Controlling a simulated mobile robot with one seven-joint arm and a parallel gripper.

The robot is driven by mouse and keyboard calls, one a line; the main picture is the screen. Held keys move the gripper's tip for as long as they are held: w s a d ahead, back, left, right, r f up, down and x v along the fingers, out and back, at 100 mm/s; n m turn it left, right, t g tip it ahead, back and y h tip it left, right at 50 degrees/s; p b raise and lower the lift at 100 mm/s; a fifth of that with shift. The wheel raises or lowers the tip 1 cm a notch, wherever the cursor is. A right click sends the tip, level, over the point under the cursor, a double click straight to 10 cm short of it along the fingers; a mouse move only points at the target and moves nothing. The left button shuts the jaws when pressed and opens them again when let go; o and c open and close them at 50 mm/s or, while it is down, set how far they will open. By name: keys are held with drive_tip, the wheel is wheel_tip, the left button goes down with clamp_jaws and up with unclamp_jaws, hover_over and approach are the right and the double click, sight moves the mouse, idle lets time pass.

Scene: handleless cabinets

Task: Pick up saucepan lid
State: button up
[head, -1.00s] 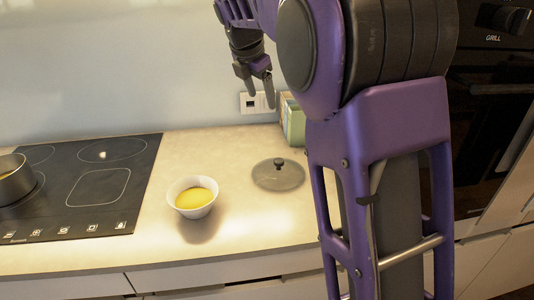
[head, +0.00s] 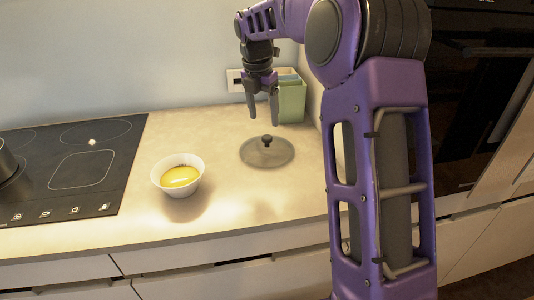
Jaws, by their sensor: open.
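The saucepan lid (head: 258,154) is a flat grey disc with a small dark knob (head: 267,140) on top. It lies on the pale counter, right of the white bowl. My gripper (head: 263,117) points down with its two dark fingers apart and nothing between them. In the picture it is just above the lid's knob, apart from it. How far it is above or behind the lid I cannot tell exactly.
A white bowl with yellow contents (head: 180,178) stands left of the lid. A black hob (head: 82,168) with a pot (head: 8,165) fills the left. A green container (head: 292,100) stands behind at the wall. A dark oven (head: 480,130) is at the right.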

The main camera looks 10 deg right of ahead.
sight(267, 137)
drive_tip(key=shift+w+d+f+b, duration=0.15)
drive_tip(key=shift+f+b, duration=0.1)
drive_tip(key=shift+f, duration=0.9)
drive_tip(key=shift+w+d+f+b, duration=0.1)
drive_tip(key=shift+d+f+b, duration=0.15)
drive_tip(key=shift+f, duration=0.95)
drive_tip(key=shift+w+d+f+b, duration=0.15)
drive_tip(key=shift+f+b, duration=0.15)
drive_tip(key=shift+f, duration=0.85)
clamp_jaws()
drive_tip(key=shift+r, duration=0.1)
